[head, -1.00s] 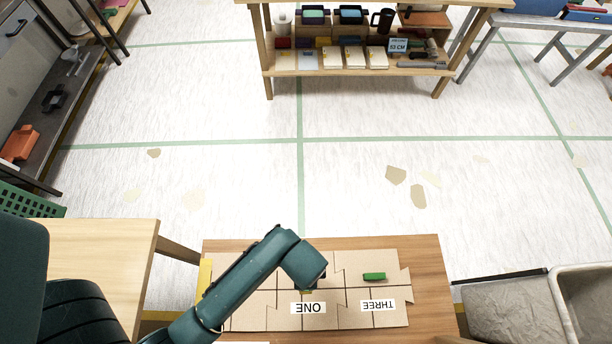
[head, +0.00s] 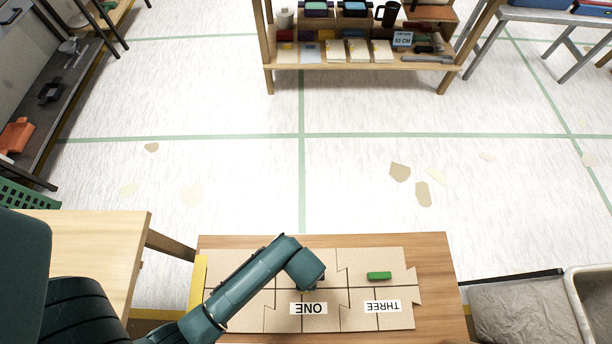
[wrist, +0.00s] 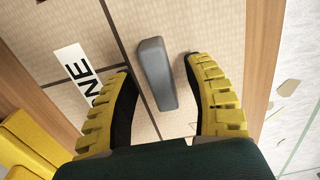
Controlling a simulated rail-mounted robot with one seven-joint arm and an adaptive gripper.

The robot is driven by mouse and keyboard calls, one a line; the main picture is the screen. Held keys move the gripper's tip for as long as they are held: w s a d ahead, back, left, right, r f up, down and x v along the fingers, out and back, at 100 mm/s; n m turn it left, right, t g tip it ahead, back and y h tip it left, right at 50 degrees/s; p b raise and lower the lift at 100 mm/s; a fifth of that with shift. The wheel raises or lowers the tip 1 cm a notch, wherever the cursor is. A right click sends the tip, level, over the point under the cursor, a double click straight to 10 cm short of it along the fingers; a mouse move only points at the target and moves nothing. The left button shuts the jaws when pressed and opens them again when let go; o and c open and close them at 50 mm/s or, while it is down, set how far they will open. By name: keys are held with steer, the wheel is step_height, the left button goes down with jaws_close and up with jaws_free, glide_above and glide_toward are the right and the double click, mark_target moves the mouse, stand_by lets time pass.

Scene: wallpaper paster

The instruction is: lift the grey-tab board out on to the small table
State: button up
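A tan board with a grey tab (wrist: 157,73) lies below my gripper, beside the printed label ONE (wrist: 78,75). In the head view the grey tab is hidden under my arm, and the ONE label (head: 308,308) shows just below my wrist. My gripper (wrist: 157,66) is open, its yellow fingers on either side of the tab with gaps on both sides. A neighbouring board labelled THREE (head: 382,307) has a green tab (head: 379,276). A small light-wood table (head: 85,245) stands at the left, its visible top bare.
The boards lie closely fitted on a brown wooden table (head: 432,270), with a yellow strip (head: 196,285) at their left. A grey bin (head: 595,300) stands at the lower right. A stocked shelf (head: 350,65) stands at the back. The floor between is open.

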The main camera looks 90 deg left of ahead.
jaws_close()
stand_by(0.4)
steer(key=shift+r+p, duration=1.65)
steer(key=shift+p, duration=0.6)
step_height(320, 180, up, 4)
steer(key=p, duration=0.5)
